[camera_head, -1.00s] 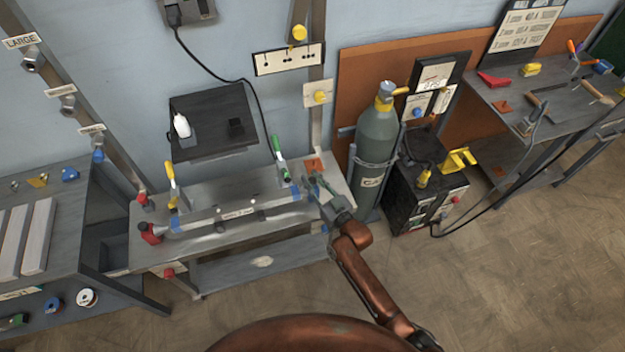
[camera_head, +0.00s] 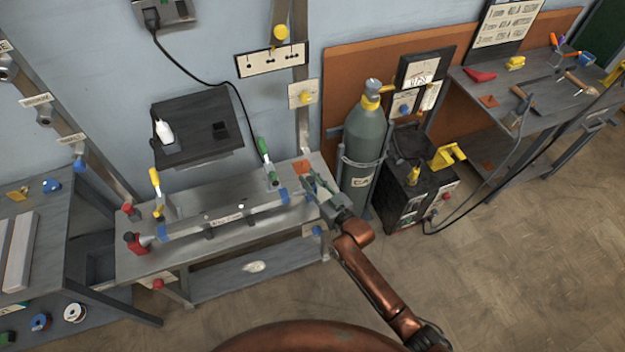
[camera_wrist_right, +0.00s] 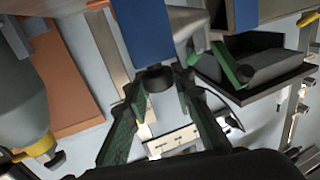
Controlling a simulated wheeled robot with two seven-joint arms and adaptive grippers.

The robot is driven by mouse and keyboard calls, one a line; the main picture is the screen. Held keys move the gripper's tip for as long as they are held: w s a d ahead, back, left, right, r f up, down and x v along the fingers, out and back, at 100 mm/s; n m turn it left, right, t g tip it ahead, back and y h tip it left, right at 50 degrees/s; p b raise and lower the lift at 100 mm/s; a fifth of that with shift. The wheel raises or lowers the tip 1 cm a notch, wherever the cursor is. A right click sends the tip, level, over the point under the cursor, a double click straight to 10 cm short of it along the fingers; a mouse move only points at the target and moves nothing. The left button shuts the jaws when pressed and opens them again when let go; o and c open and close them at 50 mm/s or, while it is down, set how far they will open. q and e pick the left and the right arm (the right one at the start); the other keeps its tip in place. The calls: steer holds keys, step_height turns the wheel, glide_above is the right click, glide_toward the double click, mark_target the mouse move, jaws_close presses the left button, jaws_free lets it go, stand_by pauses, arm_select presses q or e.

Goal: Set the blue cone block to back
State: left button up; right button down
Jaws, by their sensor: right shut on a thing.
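A blue block (camera_wrist_right: 143,30) fills the upper middle of the right wrist view, with a dark round knob (camera_wrist_right: 159,80) below it. My right gripper (camera_wrist_right: 161,95) has its two green fingers on either side of the knob and is shut on it. In the head view my right gripper (camera_head: 314,187) is at the right end of the grey welding bench (camera_head: 190,262). A small blue patch of the block (camera_head: 309,195) shows beside the fingers; the rest of it is hidden. I cannot make out a cone. My left gripper is not in view.
A grey beam (camera_head: 195,227) lies along the bench, with a green-handled clamp (camera_head: 265,155) and a yellow-handled clamp (camera_head: 156,185). A gas cylinder (camera_head: 365,140) stands just right of my gripper. An orange plate (camera_head: 301,167) lies behind it. Floor in front is clear.

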steer(key=c, duration=1.6)
jaws_free()
steer(key=shift+w+d, duration=0.1)
steer(key=shift+d, duration=0.2)
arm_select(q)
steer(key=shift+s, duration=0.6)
arm_select(e)
steer(key=shift+a, duration=0.1)
steer(key=shift+s, duration=0.2)
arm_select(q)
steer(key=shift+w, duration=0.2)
arm_select(e)
steer(key=v, duration=1.1)
steer(key=shift+s+d, duration=0.2)
steer(key=shift+d, duration=0.1)
